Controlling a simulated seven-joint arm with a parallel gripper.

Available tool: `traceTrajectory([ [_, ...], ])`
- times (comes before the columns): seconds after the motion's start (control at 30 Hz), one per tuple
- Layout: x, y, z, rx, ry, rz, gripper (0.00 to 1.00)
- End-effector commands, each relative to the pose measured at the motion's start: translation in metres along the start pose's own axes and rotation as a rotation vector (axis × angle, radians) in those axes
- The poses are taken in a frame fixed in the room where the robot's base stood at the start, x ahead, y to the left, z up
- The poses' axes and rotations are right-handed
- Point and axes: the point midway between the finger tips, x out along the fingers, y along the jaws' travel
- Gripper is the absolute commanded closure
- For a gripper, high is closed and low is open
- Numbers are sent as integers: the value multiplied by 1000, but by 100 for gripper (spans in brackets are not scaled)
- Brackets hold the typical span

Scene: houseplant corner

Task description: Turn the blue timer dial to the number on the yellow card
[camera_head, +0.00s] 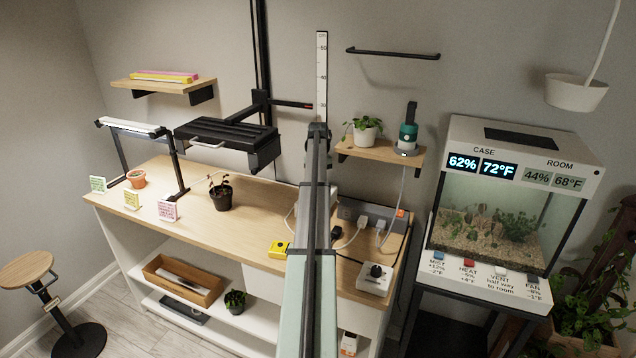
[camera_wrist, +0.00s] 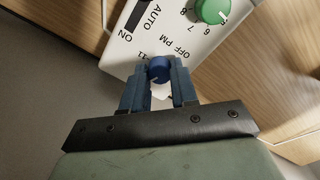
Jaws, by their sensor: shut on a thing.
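In the wrist view, my gripper (camera_wrist: 159,76) is shut on the small blue dial (camera_wrist: 159,68), with one finger on each side of it. The dial sits at the lower edge of a white panel (camera_wrist: 120,52) printed with ON, AUTO, OFF PM and numbers. A larger green dial (camera_wrist: 212,9) is on the same panel. The blue dial's pointer mark and its setting are too unclear to read. In the head view, my arm hides the gripper and the blue dial. A small yellow card (camera_head: 132,200) stands at the bench's left front; its writing is too small to read.
The wooden bench (camera_head: 240,225) also holds a green card (camera_head: 98,184), a pink card (camera_head: 168,210), a potted seedling (camera_head: 221,193) and a yellow device (camera_head: 278,249). A white box with a black knob (camera_head: 375,279) is right of my arm. Cables lie near it.

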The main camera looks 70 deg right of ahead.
Motion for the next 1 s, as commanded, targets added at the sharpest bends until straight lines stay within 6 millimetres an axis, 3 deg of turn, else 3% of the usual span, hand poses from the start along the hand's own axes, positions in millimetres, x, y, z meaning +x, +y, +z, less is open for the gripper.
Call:
traceTrajectory([
  [0.5,0,0,0,-327,0,0,100],
  [1.0,0,0,0,-384,0,0,100],
])
